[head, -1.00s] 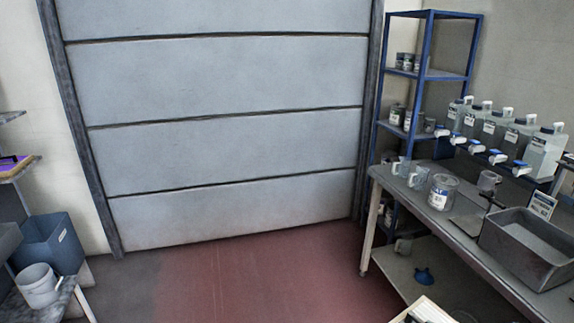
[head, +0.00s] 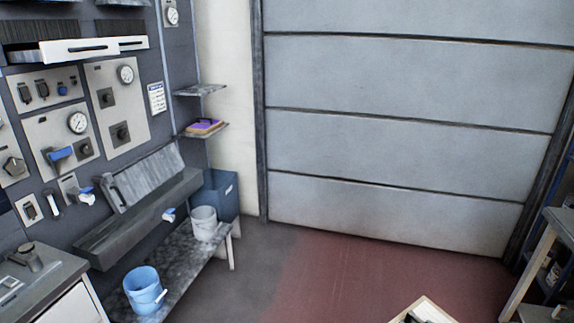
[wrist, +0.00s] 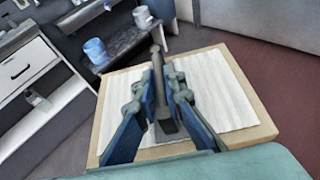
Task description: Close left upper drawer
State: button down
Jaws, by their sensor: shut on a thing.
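My gripper (wrist: 162,76) shows in the wrist view with its blue fingers closed around a dark grey upright object (wrist: 164,116), which stands over a pale sheet on a wooden-edged board. In the head view, a white-fronted drawer (head: 76,50) with a dark handle slot sticks out at the upper left of the wall panel. Another white front (head: 120,42) is just right of it and less far out. A white cabinet front (head: 72,308) is at the lower left. The wrist view shows a white cabinet (wrist: 24,66) with a handle. My gripper is apart from these fronts.
A wooden-edged board (head: 440,312) is low in front of me. A low bench (head: 178,262) carries a blue bucket (head: 143,285) and a white bucket (head: 204,222). A blue bin (head: 222,192) stands behind. Open floor (head: 340,275) lies before the shutter door.

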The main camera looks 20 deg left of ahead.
aim_at(53, 51)
jog(key=j+u, duration=0.1)
jog(key=u, duration=0.25)
jog(key=i+u, duration=0.15)
jog(key=u, duration=0.2)
jog(key=i+u, duration=0.1)
jog(key=u, duration=0.25)
jog(key=i+u, duration=0.2)
jog(key=u, duration=0.25)
jog(key=i+u, duration=0.25)
jog(key=u, duration=0.25)
jog(key=i+l+u, duration=0.45)
jog(key=i+l, duration=0.05)
